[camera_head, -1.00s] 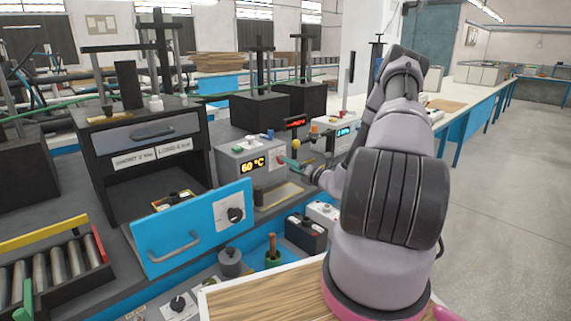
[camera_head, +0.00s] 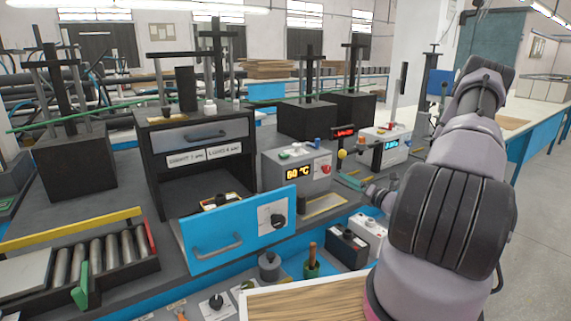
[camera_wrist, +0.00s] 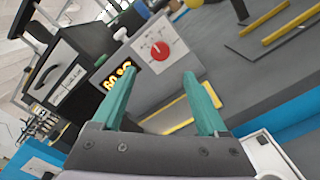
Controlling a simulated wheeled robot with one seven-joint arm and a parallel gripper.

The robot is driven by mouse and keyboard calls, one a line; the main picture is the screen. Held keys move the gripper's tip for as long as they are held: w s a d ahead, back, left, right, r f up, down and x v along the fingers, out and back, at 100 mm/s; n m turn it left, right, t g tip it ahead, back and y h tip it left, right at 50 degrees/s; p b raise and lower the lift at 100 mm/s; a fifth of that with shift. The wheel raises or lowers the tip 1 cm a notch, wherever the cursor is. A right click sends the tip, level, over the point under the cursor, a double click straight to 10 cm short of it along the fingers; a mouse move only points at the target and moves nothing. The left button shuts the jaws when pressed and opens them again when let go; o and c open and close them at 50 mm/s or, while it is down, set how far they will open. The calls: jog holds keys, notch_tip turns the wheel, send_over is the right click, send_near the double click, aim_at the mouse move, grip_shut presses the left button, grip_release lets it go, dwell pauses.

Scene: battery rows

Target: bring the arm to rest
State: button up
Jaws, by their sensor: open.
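My gripper (camera_wrist: 158,98) is open in the wrist view, with two green fingers apart and nothing between them. It points toward the grey box with the "60 °C" display (camera_wrist: 152,50) and its red knob, which lies beyond the fingertips. In the head view my arm (camera_head: 430,200) stands at the right, bent, with its far end low beside that display box (camera_head: 298,170). The gripper is mostly hidden there behind my arm links and small in the picture.
A dark cabinet (camera_head: 165,152) has its blue-fronted drawer (camera_head: 240,228) pulled out. A black battery (camera_head: 346,250) and a white one (camera_head: 368,232) stand near my arm. A roller track (camera_head: 100,262) lies at the left. Open floor (camera_head: 535,240) shows at the right.

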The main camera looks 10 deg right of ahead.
jog(key=s+a+r+n+g+y, duration=0.3)
jog(key=s+a+r+n+g, duration=0.2)
jog(key=a+r+n+g, duration=0.35)
jog(key=s+a+r+n+g+y, duration=0.3)
jog(key=s+a+r+n+g, duration=0.2)
jog(key=a+r+n, duration=0.6)
jog(key=s+d+r+n+t+h, duration=0.2)
jog(key=s+r+n+h, duration=0.3)
jog(key=s+r+n, duration=0.3)
jog(key=s+d+r+n+t+h, duration=0.1)
jog(key=s+r+n+t+h, duration=0.1)
jog(key=s+r+n+h, duration=0.3)
jog(key=s+r+n, duration=0.3)
jog(key=s+n, duration=0.1)
jog(key=shift+s+d+r+h, duration=0.4)
